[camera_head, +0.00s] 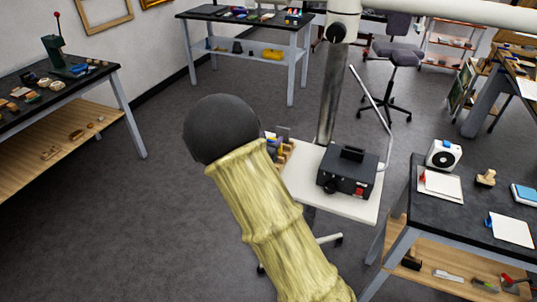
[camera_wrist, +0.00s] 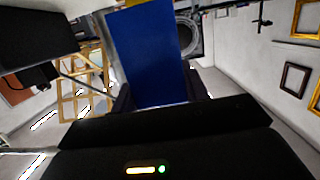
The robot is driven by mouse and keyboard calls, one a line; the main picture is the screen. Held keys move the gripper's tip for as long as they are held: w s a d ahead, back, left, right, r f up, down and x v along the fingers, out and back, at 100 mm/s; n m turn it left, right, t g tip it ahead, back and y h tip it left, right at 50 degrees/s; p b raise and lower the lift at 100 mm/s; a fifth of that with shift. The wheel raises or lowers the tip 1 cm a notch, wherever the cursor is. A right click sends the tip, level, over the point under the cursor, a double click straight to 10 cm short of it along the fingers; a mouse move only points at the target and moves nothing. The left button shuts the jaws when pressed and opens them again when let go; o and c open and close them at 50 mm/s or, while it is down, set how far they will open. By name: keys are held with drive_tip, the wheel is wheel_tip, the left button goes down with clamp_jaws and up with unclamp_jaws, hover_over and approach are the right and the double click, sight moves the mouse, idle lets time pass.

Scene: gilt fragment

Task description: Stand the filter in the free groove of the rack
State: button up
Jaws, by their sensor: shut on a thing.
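My gripper (camera_wrist: 160,98) is shut on a flat, deep-blue rectangular filter (camera_wrist: 152,52), which stands out from between the two dark fingers in the wrist view. The filter's lower edge is down at the fingers, and it leans slightly. In the head view my arm covers the gripper and the filter. The wooden rack (camera_head: 288,154) shows only in part at the left edge of the white cart top, behind my arm. Blue and yellow pieces show beside it. Its grooves cannot be made out, and it is not clearly visible in the wrist view.
A pole rises behind the cart. A dark-topped bench (camera_head: 460,215) with small items is at the right, another (camera_head: 20,112) at the left.

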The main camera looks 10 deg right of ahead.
drive_tip(key=shift+w+f, duration=0.1)
drive_tip(key=shift+f, duration=0.4)
drive_tip(key=shift+f, duration=0.1)
drive_tip(key=shift+f, duration=1.75)
drive_tip(key=shift+f, duration=0.2)
drive_tip(key=o, duration=1)
drive_tip(key=shift+c, duration=0.2)
drive_tip(key=shift+a+r, duration=0.1)
drive_tip(key=shift+r, duration=0.1)
